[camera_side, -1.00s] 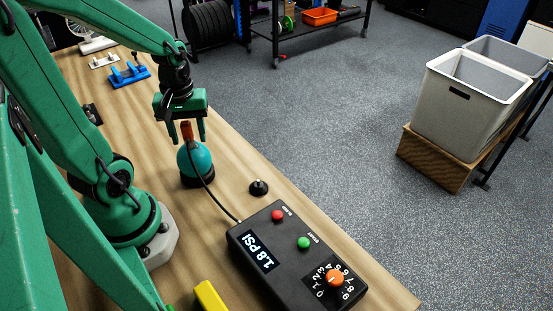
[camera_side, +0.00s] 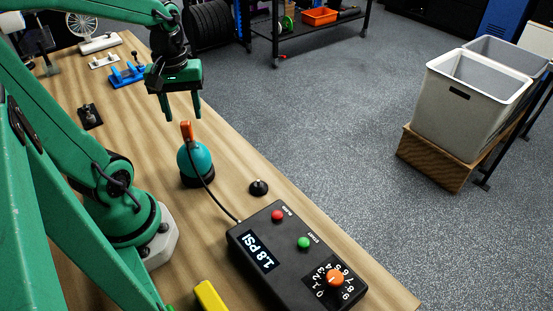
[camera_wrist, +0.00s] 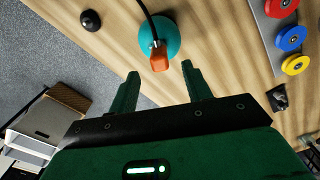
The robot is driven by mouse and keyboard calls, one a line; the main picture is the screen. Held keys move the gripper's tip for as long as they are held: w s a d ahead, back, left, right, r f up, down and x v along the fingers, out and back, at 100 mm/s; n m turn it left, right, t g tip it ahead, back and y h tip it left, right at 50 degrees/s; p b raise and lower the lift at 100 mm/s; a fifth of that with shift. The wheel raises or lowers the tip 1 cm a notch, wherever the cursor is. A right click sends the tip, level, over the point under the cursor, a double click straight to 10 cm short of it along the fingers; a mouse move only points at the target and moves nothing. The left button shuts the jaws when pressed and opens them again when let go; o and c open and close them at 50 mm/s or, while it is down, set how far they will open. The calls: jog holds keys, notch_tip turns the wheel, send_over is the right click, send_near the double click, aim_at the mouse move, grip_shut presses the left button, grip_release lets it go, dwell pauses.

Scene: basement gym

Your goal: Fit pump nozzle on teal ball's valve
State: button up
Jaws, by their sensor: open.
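The teal ball (camera_side: 201,160) sits in a dark holder (camera_side: 197,180) on the wooden bench. The orange pump nozzle (camera_side: 187,131) stands upright on top of the ball, with its black hose running down to the pump box. The valve itself is hidden under the nozzle. In the wrist view the nozzle (camera_wrist: 159,60) stands against the ball (camera_wrist: 172,38), beyond my fingertips. My gripper (camera_side: 182,114) is open and empty, above the nozzle and apart from it. It also shows in the wrist view (camera_wrist: 160,75) with its fingers spread.
The black pump box (camera_side: 290,258) reads 1.8 PSI and has red and green buttons and an orange dial. A small black knob-like piece (camera_side: 259,187) lies near the ball. A yellow object (camera_side: 209,296) is at the front. Blue blocks (camera_side: 128,75) stand farther back.

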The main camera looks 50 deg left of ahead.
jog(key=shift+r, duration=0.45)
dwell(0.3)
jog(key=shift+w+d+r+m, duration=0.2)
jog(key=shift+d+m, duration=0.15)
jog(key=shift+m, duration=0.05)
jog(key=w+d+r+m+t, duration=0.1)
jog(key=d+r+m+t, duration=0.4)
jog(key=d+m, duration=0.4)
jog(key=shift+w+d+r+m+t, duration=0.15)
jog(key=shift+w+d+m+t, duration=0.2)
jog(key=shift+m, duration=0.75)
jog(key=shift+w, duration=0.1)
